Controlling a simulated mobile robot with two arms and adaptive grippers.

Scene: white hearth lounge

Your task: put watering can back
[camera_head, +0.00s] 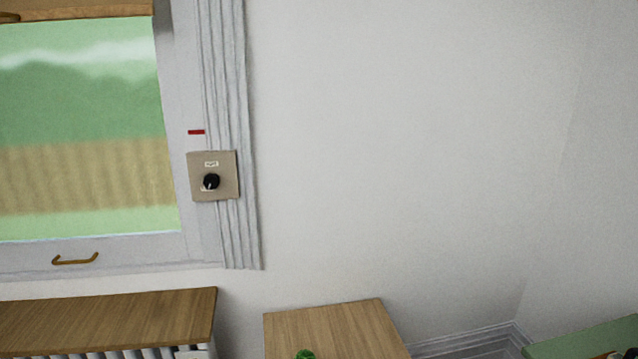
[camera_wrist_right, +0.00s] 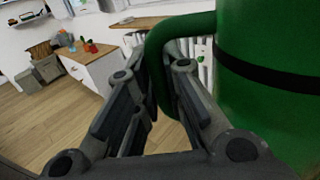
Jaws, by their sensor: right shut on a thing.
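A green watering can (camera_wrist_right: 270,100) with a dark band around its body fills the right side of the right wrist view. Its curved green handle (camera_wrist_right: 185,28) runs down between the fingers of my right gripper (camera_wrist_right: 160,75), which is shut on it. The can's spout and base are out of the picture. Neither gripper shows in the head view, and my left gripper is in no view.
In the head view, a wooden shelf (camera_head: 110,318) over a radiator lies below the window, a wooden top (camera_head: 330,330) with a small green plant (camera_head: 306,354) stands beside it, and a green surface (camera_head: 590,340) is at the lower right. A white cabinet (camera_wrist_right: 95,70) stands in the wrist view.

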